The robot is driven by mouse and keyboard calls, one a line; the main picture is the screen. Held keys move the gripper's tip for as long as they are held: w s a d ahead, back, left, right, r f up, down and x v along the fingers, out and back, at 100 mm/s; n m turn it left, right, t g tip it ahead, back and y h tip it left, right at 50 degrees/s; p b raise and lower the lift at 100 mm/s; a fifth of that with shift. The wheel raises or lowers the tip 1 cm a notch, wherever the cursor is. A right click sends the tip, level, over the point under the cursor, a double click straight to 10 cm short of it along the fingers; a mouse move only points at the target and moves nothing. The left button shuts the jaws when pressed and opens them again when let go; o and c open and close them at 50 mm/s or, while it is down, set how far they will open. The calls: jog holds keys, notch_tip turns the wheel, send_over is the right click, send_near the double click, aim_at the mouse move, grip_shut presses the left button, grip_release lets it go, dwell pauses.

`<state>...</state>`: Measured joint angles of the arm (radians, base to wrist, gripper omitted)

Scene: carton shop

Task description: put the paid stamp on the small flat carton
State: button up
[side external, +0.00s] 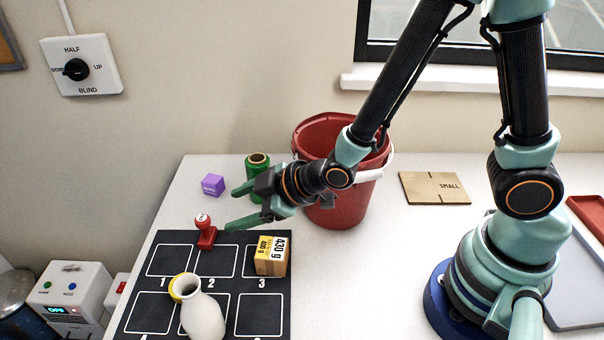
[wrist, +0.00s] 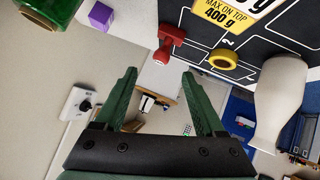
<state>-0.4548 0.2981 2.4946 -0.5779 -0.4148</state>
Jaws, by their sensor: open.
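A red stamp (side external: 206,238) stands upright on the black mat near its back edge, by squares 1 and 2. A small pale label shows on its knob, too small to read. The stamp also shows in the wrist view (wrist: 166,50), just beyond my fingertips. My gripper (side external: 232,207) is open and empty, its green fingers pointing left towards the stamp without holding it. In the wrist view my gripper (wrist: 159,73) has a clear gap between the fingers. The small flat carton (side external: 435,192), brown and marked SMALL, lies flat on the table right of the bucket.
A red bucket (side external: 325,212) stands behind my gripper. The numbered mat (side external: 221,284) holds a 430 g box (side external: 271,262), a white vase (side external: 203,318) and a yellow ring (side external: 175,290).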

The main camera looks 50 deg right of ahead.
aim_at(208, 220)
jog(key=shift+s+d+r, duration=0.1)
jog(key=shift+s, duration=0.05)
dwell(0.4)
jog(key=shift+w+a+f+m+t+y, duration=0.15)
jog(key=shift+w+a+f+m, duration=0.5)
jog(key=shift+w+f+m, duration=0.75)
jog(key=shift+w+a+f+m+t+y, duration=0.15)
jog(key=shift+w+a+f+m, duration=0.65)
jog(key=shift+m, duration=1.05)
jog(key=shift+w+a+f+m+t+y, duration=0.15)
jog(key=shift+w+a+f+m, duration=0.5)
jog(key=shift+w+m, duration=0.85)
jog(key=shift+s+d, duration=0.1)
jog(key=shift+s, duration=0.1)
grip_shut()
